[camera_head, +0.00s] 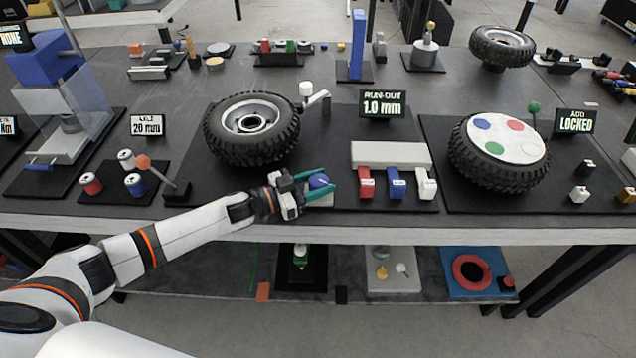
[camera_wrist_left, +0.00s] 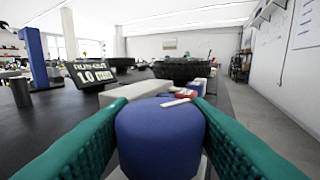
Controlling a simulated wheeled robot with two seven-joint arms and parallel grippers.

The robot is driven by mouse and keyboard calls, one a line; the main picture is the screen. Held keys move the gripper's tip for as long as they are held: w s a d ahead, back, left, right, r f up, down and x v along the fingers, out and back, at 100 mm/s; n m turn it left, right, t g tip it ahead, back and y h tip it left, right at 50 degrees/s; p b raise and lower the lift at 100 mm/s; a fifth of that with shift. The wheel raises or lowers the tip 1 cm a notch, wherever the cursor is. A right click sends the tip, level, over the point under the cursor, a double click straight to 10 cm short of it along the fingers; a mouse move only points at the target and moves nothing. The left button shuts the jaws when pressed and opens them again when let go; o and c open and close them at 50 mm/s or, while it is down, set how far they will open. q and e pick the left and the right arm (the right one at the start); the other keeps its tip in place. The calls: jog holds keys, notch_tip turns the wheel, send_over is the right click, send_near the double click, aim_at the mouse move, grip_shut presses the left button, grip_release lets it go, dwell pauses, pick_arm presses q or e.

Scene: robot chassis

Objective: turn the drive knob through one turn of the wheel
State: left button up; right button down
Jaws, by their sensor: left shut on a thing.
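The drive knob (camera_head: 318,181) is a blue round knob on a light base near the table's front edge. The wheel (camera_head: 252,128), a black knobby tyre with a silver hub, lies on a dark mat behind and left of the knob. A gauge with a white head (camera_head: 306,89) stands at the wheel's right. My right gripper is not in view.
A sign (camera_head: 383,104) reads "RUN-OUT 1.0 mm". Right of the knob, red, blue and white blocks stand before a pale bar (camera_head: 390,154). A second wheel (camera_head: 500,160) with a coloured disc lies farther right. Cans and an orange-tipped lever (camera_head: 144,162) stand left.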

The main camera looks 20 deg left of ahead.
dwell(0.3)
pick_arm(q)
jog(key=o, duration=0.9)
jog(key=shift+o, duration=0.2)
jog(key=b+v, duration=0.1)
jog(key=v, duration=1)
jog(key=shift+s+a, duration=0.35)
jog(key=shift+s, duration=0.05)
